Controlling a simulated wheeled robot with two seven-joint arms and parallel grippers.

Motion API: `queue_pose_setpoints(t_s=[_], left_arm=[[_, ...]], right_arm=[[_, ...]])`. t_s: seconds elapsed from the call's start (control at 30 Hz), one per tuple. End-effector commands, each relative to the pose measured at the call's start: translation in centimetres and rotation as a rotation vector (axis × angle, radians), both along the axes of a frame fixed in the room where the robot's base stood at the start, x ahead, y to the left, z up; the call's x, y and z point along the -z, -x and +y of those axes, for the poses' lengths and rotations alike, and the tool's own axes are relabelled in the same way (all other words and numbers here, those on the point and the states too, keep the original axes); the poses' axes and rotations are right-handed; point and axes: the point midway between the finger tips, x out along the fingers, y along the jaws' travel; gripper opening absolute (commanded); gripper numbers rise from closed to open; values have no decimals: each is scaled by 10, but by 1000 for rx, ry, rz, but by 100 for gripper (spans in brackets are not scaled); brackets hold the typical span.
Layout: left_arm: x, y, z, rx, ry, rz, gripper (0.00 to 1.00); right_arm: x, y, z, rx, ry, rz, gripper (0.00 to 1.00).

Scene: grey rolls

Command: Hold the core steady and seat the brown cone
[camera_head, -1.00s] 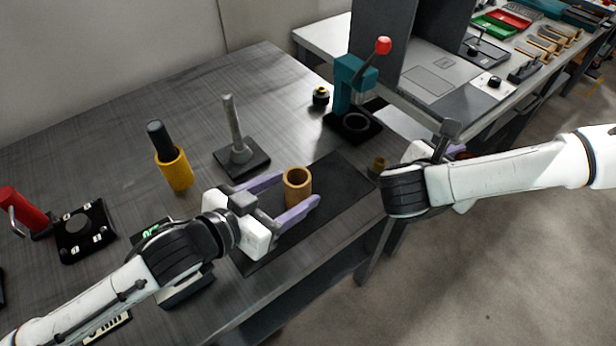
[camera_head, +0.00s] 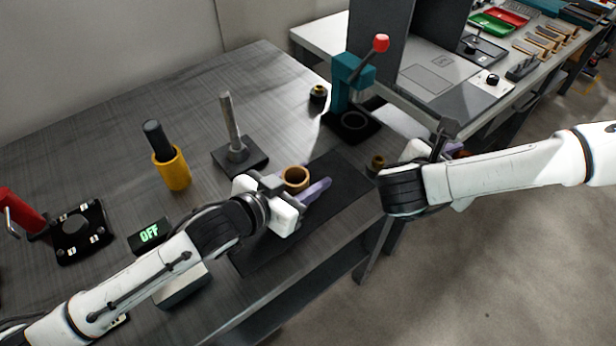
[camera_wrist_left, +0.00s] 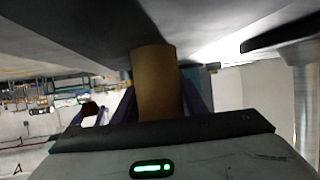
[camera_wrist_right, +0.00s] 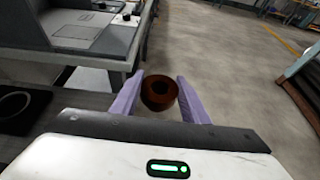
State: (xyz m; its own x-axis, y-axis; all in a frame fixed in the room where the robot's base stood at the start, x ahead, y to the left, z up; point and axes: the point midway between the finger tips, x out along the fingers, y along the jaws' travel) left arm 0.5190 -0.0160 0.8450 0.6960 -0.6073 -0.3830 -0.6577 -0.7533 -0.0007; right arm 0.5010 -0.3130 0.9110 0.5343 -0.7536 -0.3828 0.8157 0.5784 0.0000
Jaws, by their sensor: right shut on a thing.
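The core, a tan upright tube (camera_head: 296,179), stands on the dark mat (camera_head: 345,190). My left gripper (camera_head: 300,186) is low around it, open, with one lavender finger in front and the other mostly hidden. In the left wrist view the core (camera_wrist_left: 156,85) rises between the fingers; contact is not clear. The brown cone (camera_wrist_right: 158,93), dark with a hole in its top, sits between the fingers of my right gripper (camera_wrist_right: 160,90), which is shut on it. In the head view the cone (camera_head: 376,162) is right of the core, apart from it, and the right fingers are mostly hidden.
A grey post on a black base (camera_head: 240,157), a yellow cup with a dark rod (camera_head: 172,170) and a teal press with a red knob (camera_head: 348,90) stand behind. A small dark ringed piece (camera_head: 318,94) is near the press. An OFF display (camera_head: 150,233) is at left.

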Motion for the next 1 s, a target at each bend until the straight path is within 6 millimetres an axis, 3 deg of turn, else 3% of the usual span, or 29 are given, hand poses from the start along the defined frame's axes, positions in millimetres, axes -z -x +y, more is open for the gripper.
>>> queue_pose_setpoints(t_s=[0.07,0.73,0.87,1.0], left_arm=[[0,0,0,0,0,0,16],[0,0,0,0,-1,1,16],[0,0,0,1,0,2,16],[0,0,0,1,0,2,16]], right_arm=[[-1,0,0,0,1,-2,11],[-2,-2,5,-11,0,-3,11],[-10,-11,32,-69,0,-6,11],[-27,-23,88,-194,2,-8,11]])
